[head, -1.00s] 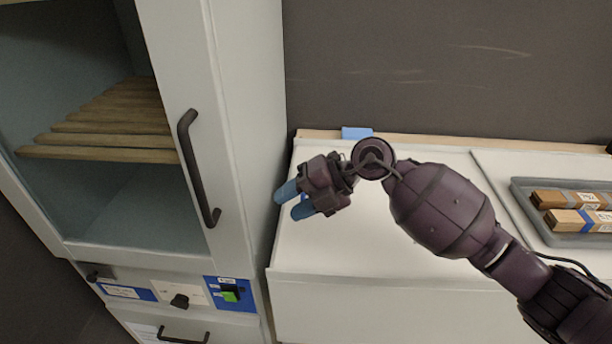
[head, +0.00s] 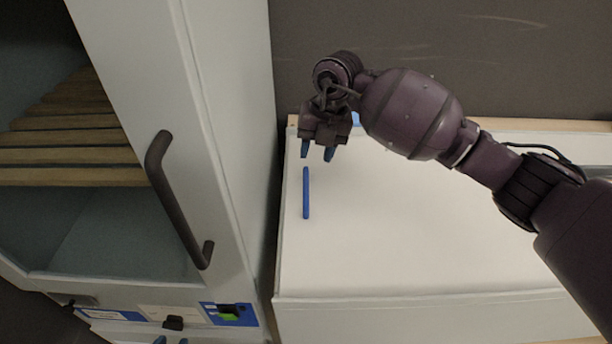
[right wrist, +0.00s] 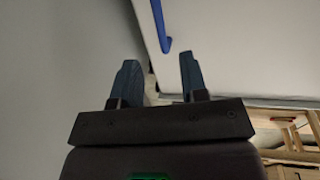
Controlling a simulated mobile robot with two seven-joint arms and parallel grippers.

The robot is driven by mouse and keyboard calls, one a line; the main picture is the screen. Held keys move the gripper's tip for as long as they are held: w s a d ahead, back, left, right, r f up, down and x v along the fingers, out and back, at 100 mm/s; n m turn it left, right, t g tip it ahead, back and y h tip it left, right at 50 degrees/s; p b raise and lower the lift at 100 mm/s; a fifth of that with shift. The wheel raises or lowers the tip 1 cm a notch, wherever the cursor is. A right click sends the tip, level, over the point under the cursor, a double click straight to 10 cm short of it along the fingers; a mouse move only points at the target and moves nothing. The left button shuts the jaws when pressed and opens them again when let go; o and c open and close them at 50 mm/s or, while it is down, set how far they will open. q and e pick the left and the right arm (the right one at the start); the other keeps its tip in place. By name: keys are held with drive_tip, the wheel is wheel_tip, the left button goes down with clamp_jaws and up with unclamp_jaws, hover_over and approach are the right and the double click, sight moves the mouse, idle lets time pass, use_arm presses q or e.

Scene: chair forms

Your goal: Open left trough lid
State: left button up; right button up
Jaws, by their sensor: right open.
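The left trough lid (head: 420,225) is a flat white panel, lying closed on the white trough. A slim blue handle (head: 306,193) stands along its left side. The lid also shows in the right wrist view (right wrist: 235,50), with part of the handle (right wrist: 160,25) at the top. My right gripper (head: 318,154) is open and empty, above the lid's far left part, just beyond the handle's far end. In the right wrist view its two blue fingertips (right wrist: 157,75) are apart, with the handle ahead between their lines and not touched. My left gripper is not in view.
A tall pale cabinet (head: 235,140) with a dark door handle (head: 180,200) stands close on the left, beside a narrow gap. A dark wall (head: 480,50) rises behind the trough. Wooden pieces (right wrist: 290,135) show at lower right in the right wrist view.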

sight(307, 184)
drive_tip(key=f, duration=0.3)
drive_tip(key=a+f, duration=0.1)
drive_tip(key=f, duration=0.2)
drive_tip(key=f+b, duration=0.1)
drive_tip(key=f, duration=0.1)
drive_tip(key=shift+a+f, duration=0.4)
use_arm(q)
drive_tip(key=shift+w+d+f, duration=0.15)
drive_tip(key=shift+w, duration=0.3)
use_arm(e)
drive_tip(key=shift+c, duration=0.6)
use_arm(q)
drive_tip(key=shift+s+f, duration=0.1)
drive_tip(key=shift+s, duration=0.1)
use_arm(e)
clamp_jaws()
